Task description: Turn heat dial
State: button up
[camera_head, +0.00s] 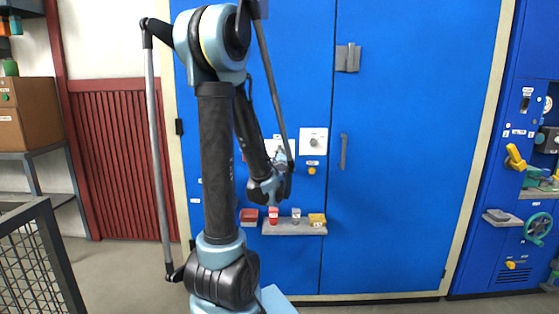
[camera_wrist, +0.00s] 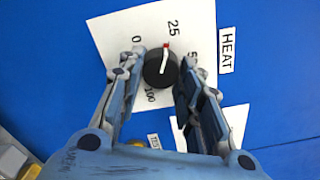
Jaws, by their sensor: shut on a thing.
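The heat dial (camera_wrist: 157,73) is a round black knob with a white, red-tipped pointer, near the centre of the wrist view. It sits on a white scale plate (camera_wrist: 115,32) that appears turned sideways. The pointer's red tip is towards the 25 mark. A HEAT label (camera_wrist: 227,52) is beside the plate. My gripper (camera_wrist: 162,62) is shut on the dial, with one finger on each side of the knob. In the head view my gripper (camera_head: 282,160) is at the blue cabinet and hides the dial and most of its plate.
A second white panel (camera_head: 313,141) is to the right of my gripper, with a yellow button (camera_head: 312,171) below it. A grey shelf (camera_head: 290,230) below carries small red, grey and yellow things. A door handle (camera_head: 344,151) stands out further right.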

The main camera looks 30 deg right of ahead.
jog(key=n, duration=0.5)
jog(key=shift+a+n, duration=0.1)
jog(key=shift+n, duration=0.2)
jog(key=n, duration=0.5)
jog(key=shift+r, duration=0.1)
jog(key=shift+n, duration=0.3)
jog(key=o, duration=1.1)
jog(key=shift+c, duration=0.2)
jog(key=v, duration=1.1)
jog(key=shift+s, duration=0.35)
jog(key=shift+a, duration=0.1)
